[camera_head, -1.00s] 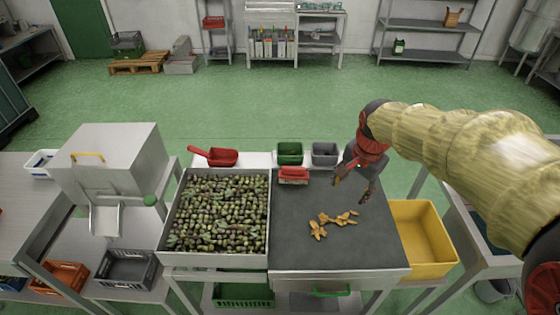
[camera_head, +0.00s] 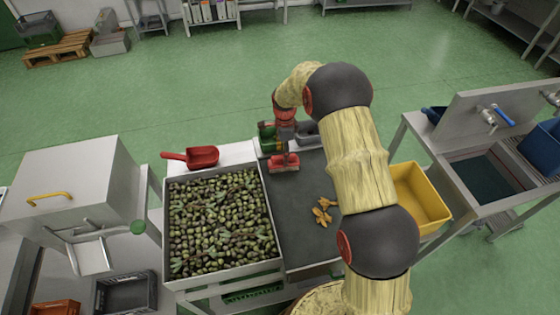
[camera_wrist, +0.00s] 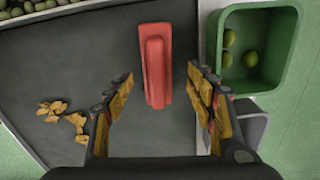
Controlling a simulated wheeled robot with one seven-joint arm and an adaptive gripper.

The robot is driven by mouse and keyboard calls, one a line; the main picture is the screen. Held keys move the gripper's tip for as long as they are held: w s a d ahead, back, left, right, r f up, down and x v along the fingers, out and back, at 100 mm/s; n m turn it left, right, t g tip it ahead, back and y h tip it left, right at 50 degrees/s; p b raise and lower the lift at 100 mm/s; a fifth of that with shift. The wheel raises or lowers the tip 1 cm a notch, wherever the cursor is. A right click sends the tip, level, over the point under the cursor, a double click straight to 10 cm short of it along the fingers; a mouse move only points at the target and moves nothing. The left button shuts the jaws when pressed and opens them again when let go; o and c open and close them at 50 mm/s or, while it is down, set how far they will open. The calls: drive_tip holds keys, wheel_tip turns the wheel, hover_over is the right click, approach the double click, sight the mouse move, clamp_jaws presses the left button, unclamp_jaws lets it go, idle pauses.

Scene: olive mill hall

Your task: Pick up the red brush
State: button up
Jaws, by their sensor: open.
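The red brush (camera_head: 284,163) lies at the back left of the dark work surface (camera_head: 298,205), beside the olive tray. In the wrist view the red brush (camera_wrist: 156,62) lies lengthwise, its near end between my open fingers and the rest reaching beyond them. My gripper (camera_wrist: 158,80) is open and empty, with one finger on each side of the brush and gaps visible on both sides. In the head view my gripper (camera_head: 285,145) is over the brush and partly hides it. I cannot tell the exact height between them.
A green bin (camera_wrist: 258,48) with a few olives stands close to the right finger. Brown leaves (camera_head: 323,210) lie on the surface. The olive tray (camera_head: 226,276) is at left, with a red scoop (camera_head: 203,156) behind it. A yellow bin (camera_head: 420,197) stands at right.

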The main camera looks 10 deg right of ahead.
wheel_tip(320, 180, down, 6)
drive_tip(key=shift+s+a+f+b, duration=0.15)
drive_tip(key=shift+f+b, duration=0.05)
drive_tip(key=shift+b, duration=0.4)
drive_tip(key=shift+c, duration=1)
drive_tip(key=shift+r, duration=0.1)
clamp_jaws()
